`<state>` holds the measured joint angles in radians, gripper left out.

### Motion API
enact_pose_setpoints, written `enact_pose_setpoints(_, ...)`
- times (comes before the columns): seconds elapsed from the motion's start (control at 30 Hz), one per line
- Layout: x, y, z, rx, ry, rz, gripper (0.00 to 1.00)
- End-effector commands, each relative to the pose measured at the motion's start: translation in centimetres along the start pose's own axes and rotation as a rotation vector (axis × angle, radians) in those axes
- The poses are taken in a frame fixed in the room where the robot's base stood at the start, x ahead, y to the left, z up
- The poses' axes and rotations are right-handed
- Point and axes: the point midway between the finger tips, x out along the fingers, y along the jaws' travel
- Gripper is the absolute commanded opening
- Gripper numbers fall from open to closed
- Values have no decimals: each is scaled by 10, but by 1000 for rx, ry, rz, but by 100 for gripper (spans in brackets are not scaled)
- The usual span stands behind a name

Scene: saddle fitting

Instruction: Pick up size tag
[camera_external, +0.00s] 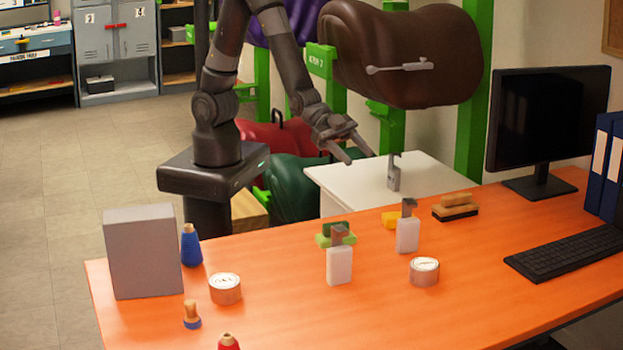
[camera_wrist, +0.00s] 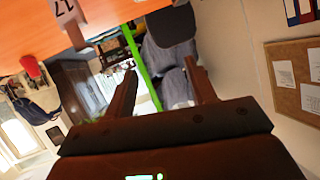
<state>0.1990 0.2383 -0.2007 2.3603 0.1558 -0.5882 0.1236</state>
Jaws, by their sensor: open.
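Two white size tags with grey-brown clip tops stand on the orange desk (camera_external: 270,262). One size tag (camera_external: 339,266) is near the middle, and another size tag (camera_external: 407,236) is farther right. A grey tag-like piece with a clip top (camera_external: 393,179) stands on the white table (camera_external: 440,175) behind the desk. My gripper (camera_external: 357,156) is open and empty, above the left part of the white table, to the left of the grey piece and apart from it. In the wrist view, a white tag with dark characters (camera_wrist: 66,12) shows top left, away from my open fingers (camera_wrist: 160,67); I cannot tell which tag it is.
On the desk are a grey box (camera_external: 143,252), a blue cone spool (camera_external: 190,246), round tins (camera_external: 225,288), (camera_external: 424,271), a brush (camera_external: 456,207), a keyboard (camera_external: 570,252) and a monitor (camera_external: 548,120). A brown saddle (camera_external: 400,55) hangs on a green rack behind my gripper.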

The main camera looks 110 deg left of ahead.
Motion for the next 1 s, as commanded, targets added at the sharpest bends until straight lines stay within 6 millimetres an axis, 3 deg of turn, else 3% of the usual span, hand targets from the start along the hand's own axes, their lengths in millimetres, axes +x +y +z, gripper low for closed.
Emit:
enact_pose_setpoints(0.2, 45, 56, 20, -1, 149, 103, 51)
enact_pose_setpoints(0.5, 73, 125, 50, -58, 357, 205, 51)
enact_pose_setpoints(0.8, 78, 151, 62, -98, 450, 231, 51)
enact_pose_setpoints(1.0, 103, 157, 48, -99, 455, 231, 51)
